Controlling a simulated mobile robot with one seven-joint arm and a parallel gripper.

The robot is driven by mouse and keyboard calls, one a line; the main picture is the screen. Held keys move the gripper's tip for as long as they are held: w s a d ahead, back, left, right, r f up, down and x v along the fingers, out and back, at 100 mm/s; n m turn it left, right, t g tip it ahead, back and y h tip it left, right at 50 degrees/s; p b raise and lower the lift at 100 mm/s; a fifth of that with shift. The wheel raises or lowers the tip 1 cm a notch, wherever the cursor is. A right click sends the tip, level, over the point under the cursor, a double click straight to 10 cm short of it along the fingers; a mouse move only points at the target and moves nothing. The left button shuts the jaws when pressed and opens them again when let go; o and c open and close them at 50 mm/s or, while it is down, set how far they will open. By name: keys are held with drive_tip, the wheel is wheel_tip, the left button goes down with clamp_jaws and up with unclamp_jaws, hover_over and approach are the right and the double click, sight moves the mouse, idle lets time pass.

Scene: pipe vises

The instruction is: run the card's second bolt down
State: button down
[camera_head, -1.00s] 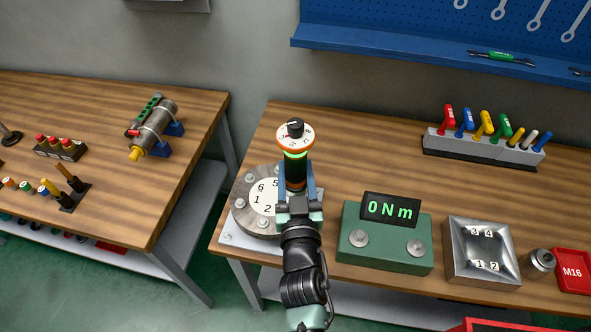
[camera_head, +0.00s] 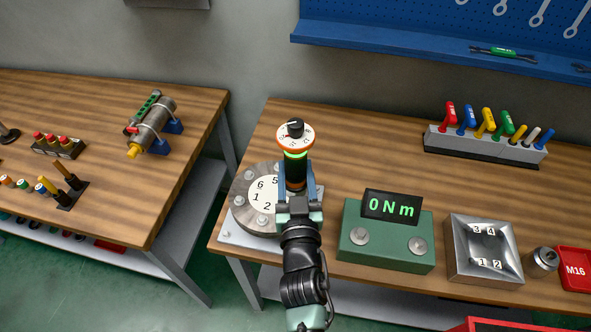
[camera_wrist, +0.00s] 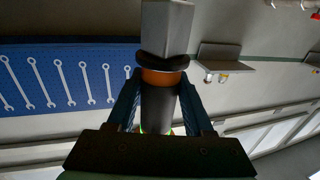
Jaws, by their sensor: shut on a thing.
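My gripper (camera_head: 297,188) is shut on an upright black tool (camera_head: 295,172) with an orange-rimmed white dial on top and a lit green ring below it. In the wrist view the fingers (camera_wrist: 160,95) clasp the tool's dark body (camera_wrist: 158,98), and a grey square end (camera_wrist: 166,28) extends past an orange band. The tool stands in front of the right part of a round grey flange (camera_head: 240,189). The flange's white number disc (camera_head: 259,197) shows 6, 5, 1 and 2. Bolt heads (camera_head: 262,221) sit around its rim. The tool's lower end and the right-hand bolts are hidden.
Right of the flange is a green box (camera_head: 390,255) whose display (camera_head: 392,206) reads 0 N m. Beyond it are a metal tray (camera_head: 458,262) numbered 1 to 4, a socket (camera_head: 542,261) and a red M16 box (camera_head: 572,262). A tool rack (camera_head: 480,148) stands behind.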

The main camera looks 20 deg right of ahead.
drive_tip(key=shift+f+b, duration=0.6)
idle(1.5)
drive_tip(key=shift+r, duration=0.1)
idle(0.7)
